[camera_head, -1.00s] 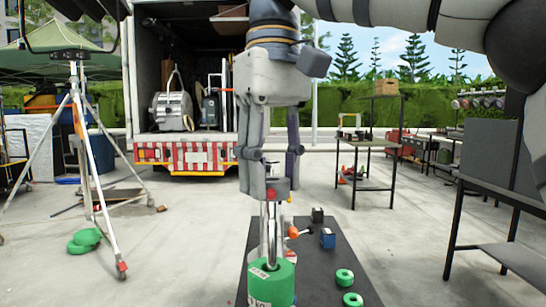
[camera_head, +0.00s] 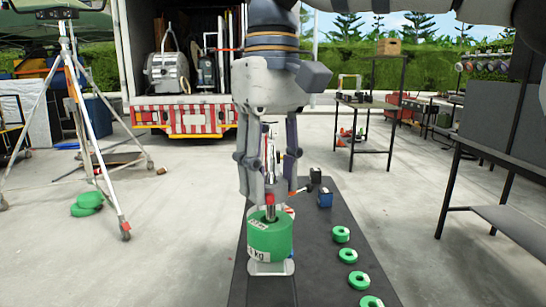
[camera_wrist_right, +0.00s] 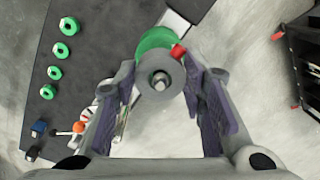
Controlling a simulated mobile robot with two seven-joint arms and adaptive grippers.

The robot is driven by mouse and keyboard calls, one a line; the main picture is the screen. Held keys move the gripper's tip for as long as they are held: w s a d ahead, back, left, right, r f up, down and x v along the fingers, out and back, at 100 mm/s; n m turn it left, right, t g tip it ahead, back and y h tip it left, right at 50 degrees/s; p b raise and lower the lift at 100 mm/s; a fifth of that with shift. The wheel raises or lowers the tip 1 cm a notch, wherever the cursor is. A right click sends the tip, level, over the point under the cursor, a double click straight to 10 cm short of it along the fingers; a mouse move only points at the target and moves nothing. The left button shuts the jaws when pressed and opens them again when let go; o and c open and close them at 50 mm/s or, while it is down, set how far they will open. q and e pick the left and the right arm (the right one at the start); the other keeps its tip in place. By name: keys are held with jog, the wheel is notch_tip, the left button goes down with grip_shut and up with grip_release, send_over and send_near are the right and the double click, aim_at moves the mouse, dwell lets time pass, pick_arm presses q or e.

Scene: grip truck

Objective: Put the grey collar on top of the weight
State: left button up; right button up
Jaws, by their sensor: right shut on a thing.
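My right gripper (camera_head: 270,195) is shut on the grey collar (camera_wrist_right: 146,85), which has a red lever (camera_wrist_right: 178,51). In the wrist view the collar sits between the two fingers, around the end of a metal rod (camera_wrist_right: 160,80). The green weight (camera_head: 268,240) is on the same rod, directly below the gripper; it also shows in the wrist view (camera_wrist_right: 151,40), partly behind the collar. In the head view the fingers hide most of the collar, so I cannot tell whether it touches the weight. My left gripper is not in view.
The weight's stand is on a dark mat (camera_head: 325,255). Several small green rings lie along its right side, one here (camera_head: 341,234). A blue box (camera_head: 324,197) lies farther back. A tripod (camera_head: 97,150) stands at left, a table (camera_head: 480,207) at right.

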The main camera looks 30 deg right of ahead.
jog(key=shift+f, duration=1.4)
jog(key=shift+a, duration=0.1)
jog(key=o, duration=1)
jog(key=r, duration=1.2)
jog(key=shift+w+d, duration=0.25)
jog(key=shift+w, duration=0.05)
